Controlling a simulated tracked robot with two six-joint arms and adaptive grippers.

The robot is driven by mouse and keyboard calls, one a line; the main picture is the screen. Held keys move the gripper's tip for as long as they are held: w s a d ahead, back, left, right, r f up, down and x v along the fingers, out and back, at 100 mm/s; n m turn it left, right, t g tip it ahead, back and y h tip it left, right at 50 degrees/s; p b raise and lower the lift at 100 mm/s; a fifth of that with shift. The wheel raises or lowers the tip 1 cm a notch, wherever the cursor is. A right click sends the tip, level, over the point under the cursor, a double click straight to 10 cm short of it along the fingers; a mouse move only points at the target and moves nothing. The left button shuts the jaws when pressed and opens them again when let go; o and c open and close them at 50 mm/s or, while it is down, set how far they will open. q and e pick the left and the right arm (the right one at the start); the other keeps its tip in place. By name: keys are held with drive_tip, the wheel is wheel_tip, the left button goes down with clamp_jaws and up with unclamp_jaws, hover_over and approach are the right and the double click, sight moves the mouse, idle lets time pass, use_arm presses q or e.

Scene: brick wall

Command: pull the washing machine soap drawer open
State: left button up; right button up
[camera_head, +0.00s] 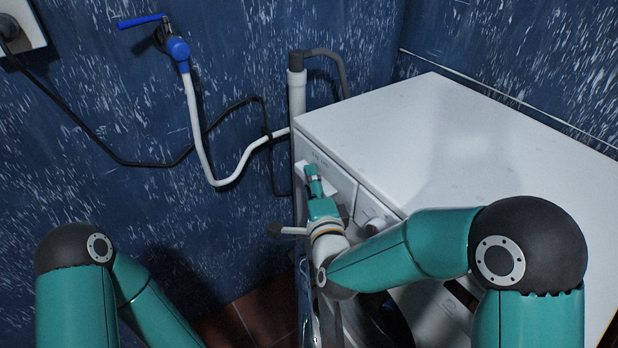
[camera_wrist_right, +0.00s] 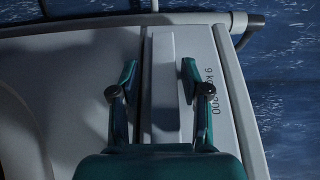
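The white washing machine (camera_head: 450,110) stands on the right in the head view, with its front toward my right arm. The soap drawer (camera_wrist_right: 160,50) shows in the right wrist view as a pale raised strip on the front panel. My right gripper (camera_head: 312,178) is at the upper left of the machine's front. In the right wrist view my right gripper (camera_wrist_right: 158,75) is open, one finger on each side of the strip, with visible gaps. Whether the fingertips touch the panel is unclear. The drawer appears flush with the front. My left gripper is not in view.
A knob (camera_head: 372,222) is on the panel beside my right arm. A blue tap (camera_head: 178,48) with a white hose (camera_head: 195,120) and a black cable (camera_head: 130,163) are along the blue wall.

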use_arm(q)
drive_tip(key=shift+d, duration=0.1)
use_arm(e)
drive_tip(key=shift+a, duration=0.15)
clamp_jaws()
